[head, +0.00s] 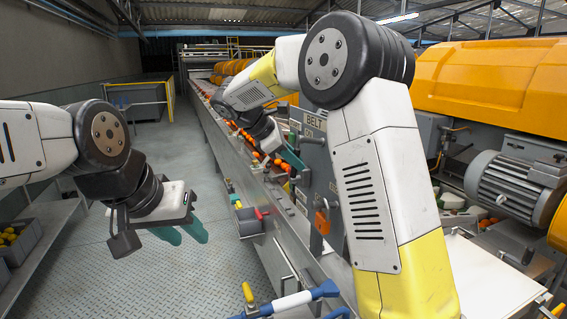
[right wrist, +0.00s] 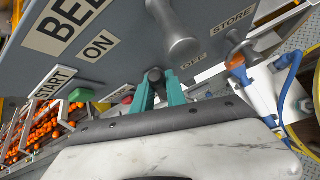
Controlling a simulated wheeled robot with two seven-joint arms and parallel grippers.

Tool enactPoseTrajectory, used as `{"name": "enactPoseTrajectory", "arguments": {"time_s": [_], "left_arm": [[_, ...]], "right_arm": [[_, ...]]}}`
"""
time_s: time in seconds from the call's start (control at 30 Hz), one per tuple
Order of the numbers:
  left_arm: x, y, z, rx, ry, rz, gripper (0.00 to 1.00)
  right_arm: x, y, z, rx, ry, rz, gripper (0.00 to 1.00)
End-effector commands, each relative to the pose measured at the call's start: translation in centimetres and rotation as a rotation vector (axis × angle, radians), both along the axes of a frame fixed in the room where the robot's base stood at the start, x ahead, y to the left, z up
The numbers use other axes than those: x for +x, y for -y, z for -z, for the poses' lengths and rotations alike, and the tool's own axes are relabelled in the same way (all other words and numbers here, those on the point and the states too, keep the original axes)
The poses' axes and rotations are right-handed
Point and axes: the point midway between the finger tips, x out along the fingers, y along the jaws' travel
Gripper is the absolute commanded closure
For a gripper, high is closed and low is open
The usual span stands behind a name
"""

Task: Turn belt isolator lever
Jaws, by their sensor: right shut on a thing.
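The grey isolator panel (right wrist: 125,65) carries BELT, ON and OFF labels and fills the upper right wrist view. In the head view its BELT label (head: 314,122) shows beside my right arm. My right gripper (right wrist: 160,92) has its teal fingers shut on a dark round-ended piece (right wrist: 155,75), apparently the lever, between the ON and OFF labels. Its full shape is hidden. In the head view the right gripper (head: 291,155) is at the panel's left edge. My left gripper (head: 180,232) hangs over the walkway, teal fingers apart and empty.
A grey metal cylinder (right wrist: 178,38) sticks out of the panel close to my right fingers. An orange padlock (head: 322,222) hangs lower on the panel. The fruit conveyor (head: 225,112) runs behind. The walkway floor (head: 180,275) at left is clear.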

Motion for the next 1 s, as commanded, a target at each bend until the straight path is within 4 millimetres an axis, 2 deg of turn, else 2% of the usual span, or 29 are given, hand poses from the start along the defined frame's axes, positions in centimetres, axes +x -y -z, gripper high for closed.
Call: {"name": "enactPoseTrajectory", "arguments": {"time_s": [0.4, 1.0], "left_arm": [[0.0, 0.0, 0.0, 0.000, 0.000, 0.000, 0.64], [0.0, 0.0, 0.0, 0.000, 0.000, 0.000, 0.64]], "right_arm": [[1.3, 0.5, -0.2, -0.079, -0.242, -0.002, 1.00], [1.6, 0.5, -0.3, -0.102, -0.302, -0.003, 1.00]]}}
